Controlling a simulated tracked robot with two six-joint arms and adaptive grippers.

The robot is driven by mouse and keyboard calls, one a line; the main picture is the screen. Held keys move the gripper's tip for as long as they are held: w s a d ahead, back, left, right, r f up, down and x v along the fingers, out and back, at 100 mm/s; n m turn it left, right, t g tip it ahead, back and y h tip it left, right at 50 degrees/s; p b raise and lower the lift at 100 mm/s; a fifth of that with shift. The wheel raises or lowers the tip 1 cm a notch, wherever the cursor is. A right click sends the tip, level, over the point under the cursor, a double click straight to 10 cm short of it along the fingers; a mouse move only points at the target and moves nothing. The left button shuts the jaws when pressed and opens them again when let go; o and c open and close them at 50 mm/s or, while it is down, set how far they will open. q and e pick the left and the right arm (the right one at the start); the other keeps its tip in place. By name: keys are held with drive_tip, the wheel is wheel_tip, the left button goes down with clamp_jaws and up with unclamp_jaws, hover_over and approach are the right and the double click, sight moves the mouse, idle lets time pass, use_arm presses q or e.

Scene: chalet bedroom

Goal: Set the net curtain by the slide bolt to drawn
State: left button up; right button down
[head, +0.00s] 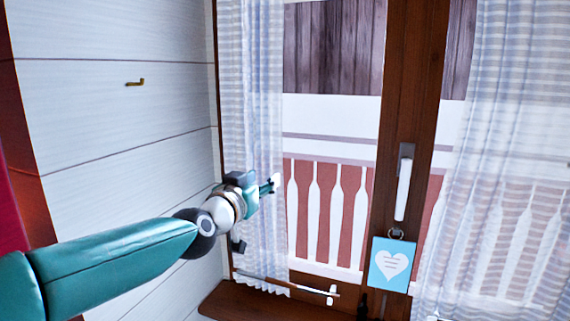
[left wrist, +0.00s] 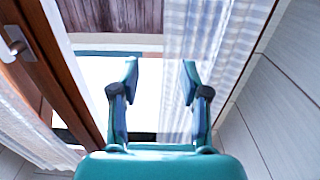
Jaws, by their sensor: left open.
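A sheer striped net curtain (head: 250,90) hangs bunched at the left side of the window; it also shows in the left wrist view (left wrist: 197,35). A second net curtain (head: 500,150) hangs over the right pane. My left gripper (head: 274,184) is at the left curtain's inner edge, about mid-height in the head view. In the left wrist view its two fingers (left wrist: 160,72) are apart, the right one overlapping the curtain; I cannot tell whether they touch it. A small white fitting (head: 332,295) sits low on the window frame, possibly the slide bolt. My right gripper is not in view.
A white window handle (head: 403,185) is on the brown middle post, with a blue heart sign (head: 392,264) hanging below. A wooden sill (head: 260,304) runs under the window. A brass hook (head: 135,83) is on the white plank wall. The left pane is largely uncovered.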

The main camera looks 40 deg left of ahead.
sight(284, 162)
use_arm(q)
drive_tip(key=p+x, duration=0.2)
drive_tip(key=x, duration=1.2)
clamp_jaws()
